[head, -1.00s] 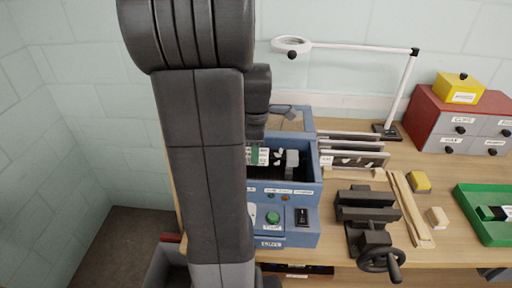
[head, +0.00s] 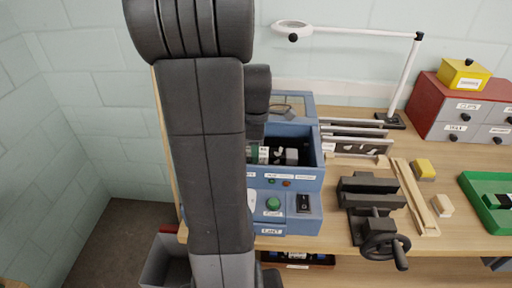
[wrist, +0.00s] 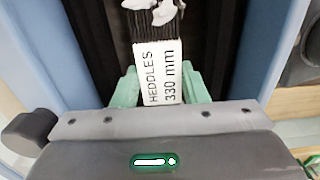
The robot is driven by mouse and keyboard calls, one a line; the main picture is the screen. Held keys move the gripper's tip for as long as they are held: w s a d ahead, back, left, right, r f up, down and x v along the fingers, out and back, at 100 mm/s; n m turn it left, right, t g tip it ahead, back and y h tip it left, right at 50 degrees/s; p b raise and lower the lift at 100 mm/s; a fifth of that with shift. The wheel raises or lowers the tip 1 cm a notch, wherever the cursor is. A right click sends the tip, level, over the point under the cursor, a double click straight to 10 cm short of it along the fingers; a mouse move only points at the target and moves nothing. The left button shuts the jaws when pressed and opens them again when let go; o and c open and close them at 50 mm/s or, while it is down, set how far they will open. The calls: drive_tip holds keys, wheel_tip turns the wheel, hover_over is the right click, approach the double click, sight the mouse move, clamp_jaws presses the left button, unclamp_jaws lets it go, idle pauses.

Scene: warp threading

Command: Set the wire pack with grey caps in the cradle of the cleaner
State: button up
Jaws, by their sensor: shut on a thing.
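The wire pack (wrist: 163,72) carries a white label reading "HEDDLES 330 mm", with dark wires and whitish pieces beyond it in the wrist view. My gripper (wrist: 160,90) has its green fingers shut on the pack, one on each side of the label. In the head view the pack's light grey end cap (head: 291,157) shows inside the open blue cleaner (head: 315,150), partly behind its front wall. My arm hides the cleaner's left side. The cradle is hidden, and I cannot tell whether the pack touches it.
The cleaner's front has a green button (head: 273,204) and a black switch (head: 303,203). To its right stand a rack of panels (head: 355,145) and a dark vise (head: 372,215). A white lamp (head: 405,75), red drawer cabinet (head: 430,105) and green tray (head: 480,205) are farther right.

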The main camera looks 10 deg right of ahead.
drive_tip(key=shift+f+b, duration=0.35)
drive_tip(key=shift+f, duration=0.1)
idle(0.4)
drive_tip(key=o, duration=1.4)
wheel_tip(320, 180, up, 14)
drive_tip(key=shift+f, duration=0.1)
wheel_tip(320, 180, down, 14)
drive_tip(key=shift+r, duration=0.3)
